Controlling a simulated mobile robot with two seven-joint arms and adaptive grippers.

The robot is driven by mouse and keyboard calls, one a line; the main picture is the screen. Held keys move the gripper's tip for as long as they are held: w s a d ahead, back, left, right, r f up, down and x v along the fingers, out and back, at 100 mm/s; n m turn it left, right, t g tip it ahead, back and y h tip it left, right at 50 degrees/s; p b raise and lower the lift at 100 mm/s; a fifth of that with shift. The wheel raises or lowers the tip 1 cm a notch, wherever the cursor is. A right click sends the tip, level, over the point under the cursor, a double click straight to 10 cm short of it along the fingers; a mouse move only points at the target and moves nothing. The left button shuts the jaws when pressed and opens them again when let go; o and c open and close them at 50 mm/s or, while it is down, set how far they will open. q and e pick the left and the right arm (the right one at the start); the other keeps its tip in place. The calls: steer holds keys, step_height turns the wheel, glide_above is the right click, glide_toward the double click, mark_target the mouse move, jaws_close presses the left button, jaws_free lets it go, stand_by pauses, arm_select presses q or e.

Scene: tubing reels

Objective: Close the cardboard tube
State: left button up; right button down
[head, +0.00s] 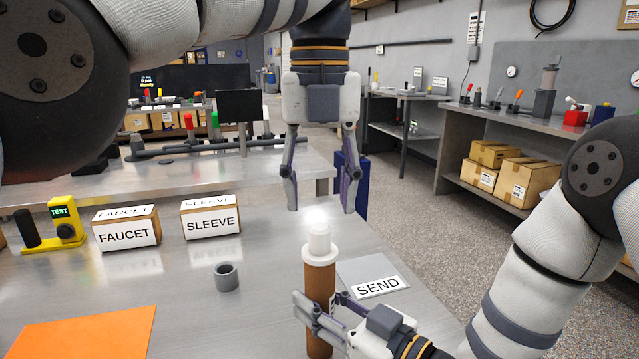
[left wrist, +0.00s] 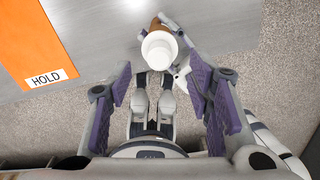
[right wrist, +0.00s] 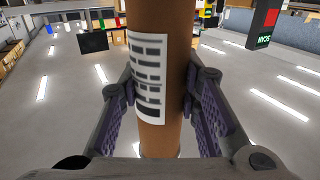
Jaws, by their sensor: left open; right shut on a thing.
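The brown cardboard tube (head: 319,283) stands upright above the metal table's front right part, with a white cap (head: 319,243) with a wide rim at its top. I cannot tell from the views whether the cap is fully seated. My right gripper (head: 322,312) is shut around the tube's lower part; the tube with its printed label also fills the right wrist view (right wrist: 158,80). My left gripper (head: 318,205) is open and empty, pointing down right above the cap. The cap shows between and beyond its fingers in the left wrist view (left wrist: 160,48).
A SEND card (head: 372,277) lies right of the tube. A grey ring (head: 227,277), an orange HOLD sheet (head: 85,335), FAUCET (head: 126,228) and SLEEVE (head: 211,217) boxes and a yellow TEST device (head: 66,222) are left on the table.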

stand_by(0.3)
steer(key=c, duration=1.1)
jaws_free()
steer(key=v, duration=1.2)
